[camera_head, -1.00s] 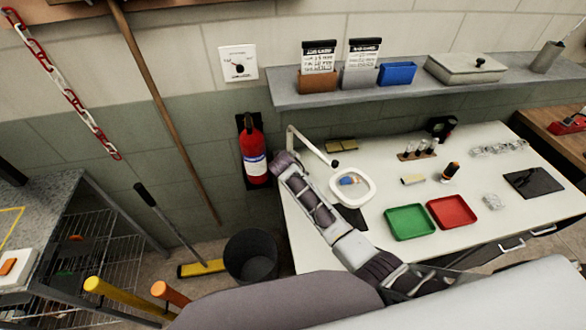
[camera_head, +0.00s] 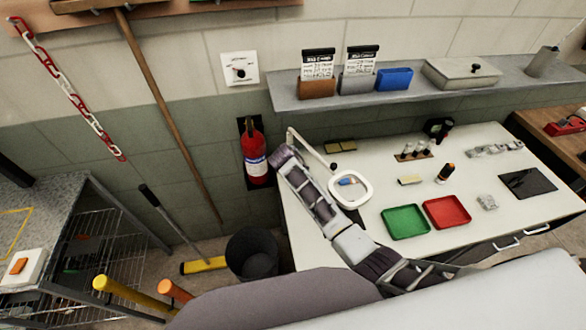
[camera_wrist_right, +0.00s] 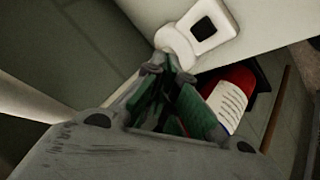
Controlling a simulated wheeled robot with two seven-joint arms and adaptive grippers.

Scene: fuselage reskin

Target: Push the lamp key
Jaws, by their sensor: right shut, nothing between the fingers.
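A magnifier lamp with a white square head (camera_head: 365,192) stands on the workbench, its thin white arm (camera_head: 309,147) rising from the bench's left side. I cannot make out a separate key on it. A white wall plate with a dark knob (camera_head: 239,70) is on the wall above the red fire extinguisher. My right arm reaches across the bench's left part, its end beside the lamp's arm; the fingers are hidden there. In the right wrist view my right gripper (camera_wrist_right: 170,67) is shut and empty, its tips close to a rounded white part (camera_wrist_right: 175,44); contact is unclear. My left gripper is out of view.
The fire extinguisher (camera_head: 254,150) hangs close to my right arm's end. A green tray (camera_head: 405,222) and a red tray (camera_head: 446,212) lie right of my forearm. A shelf (camera_head: 290,96) overhangs the bench's back. A black bin (camera_head: 251,255) stands on the floor.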

